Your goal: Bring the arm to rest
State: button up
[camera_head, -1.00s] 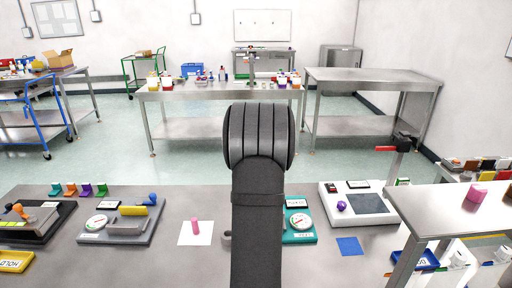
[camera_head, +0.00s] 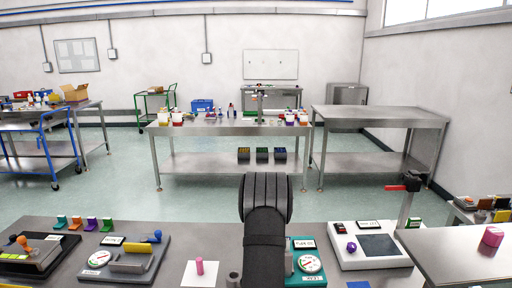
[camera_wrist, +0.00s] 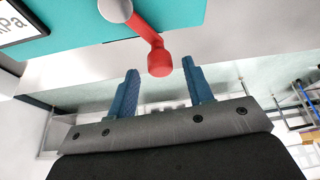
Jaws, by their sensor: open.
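My arm (camera_head: 265,240) rises from the bottom middle of the head view, its rounded black joint standing in front of the workbench's far edge. My gripper (camera_wrist: 160,88) shows in the wrist view as two blue fingers, spread apart with nothing between them. A red knob on a lever (camera_wrist: 160,60) sits just beyond the fingertips, beside a teal panel (camera_wrist: 90,18); I cannot tell whether anything touches. The head view does not show my gripper; my arm hides part of the bench. A teal gauge unit (camera_head: 303,262) stands just right of my arm.
On the workbench (camera_head: 225,232) are a pink cylinder (camera_head: 200,266) on white paper, a gauge unit with a yellow bar (camera_head: 125,258) at left, and a white unit with a purple ball (camera_head: 372,246) at right. A side table (camera_head: 450,252) stands at far right.

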jog(key=shift+w+f, duration=0.15)
jog(key=shift+f, duration=0.25)
